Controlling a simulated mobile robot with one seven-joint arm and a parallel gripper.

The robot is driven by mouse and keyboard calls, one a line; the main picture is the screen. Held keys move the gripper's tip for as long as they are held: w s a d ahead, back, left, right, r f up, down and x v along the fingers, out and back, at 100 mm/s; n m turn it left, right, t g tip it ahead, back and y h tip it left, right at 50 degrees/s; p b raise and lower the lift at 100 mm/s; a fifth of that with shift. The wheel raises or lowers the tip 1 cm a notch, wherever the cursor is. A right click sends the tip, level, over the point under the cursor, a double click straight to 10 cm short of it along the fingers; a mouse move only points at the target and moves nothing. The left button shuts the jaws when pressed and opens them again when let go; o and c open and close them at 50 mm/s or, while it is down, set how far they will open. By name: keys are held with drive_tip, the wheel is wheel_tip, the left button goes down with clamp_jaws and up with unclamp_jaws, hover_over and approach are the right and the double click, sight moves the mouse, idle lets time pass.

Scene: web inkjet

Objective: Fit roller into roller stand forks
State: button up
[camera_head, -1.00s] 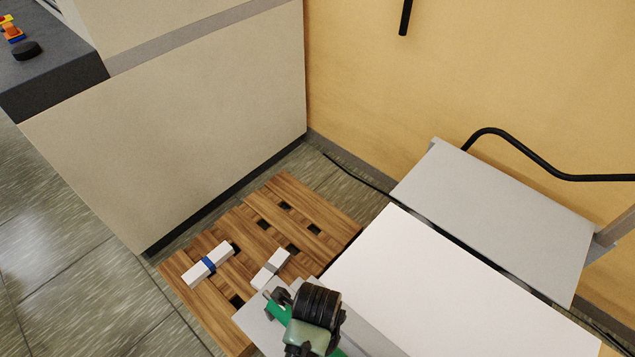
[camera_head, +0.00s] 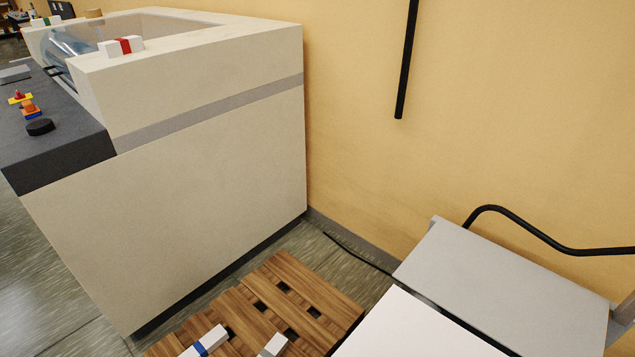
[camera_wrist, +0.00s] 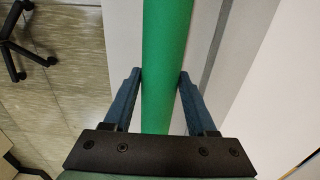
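A green roller (camera_wrist: 167,60) runs up the middle of the wrist view, from the top edge down to my gripper. The two blue-grey fingers of my gripper (camera_wrist: 160,76) sit one on each side of it, their tips against its sides, so the gripper looks shut on it. Both ends of the roller are out of view. My gripper and the roller are not in the current head view. I cannot make out the roller stand forks in either current view.
A wooden pallet (camera_head: 270,303) with white, banded packs (camera_head: 205,342) stands on the floor. A white surface (camera_head: 420,325) and a grey panel (camera_head: 505,275) lie at right, near a bent black tube (camera_head: 545,235). A large cream machine (camera_head: 190,215) stands at left. A black wheeled base (camera_wrist: 14,45) shows in the wrist view.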

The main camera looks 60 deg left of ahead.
drive_tip(key=o, duration=0.3)
drive_tip(key=shift+o, duration=0.2)
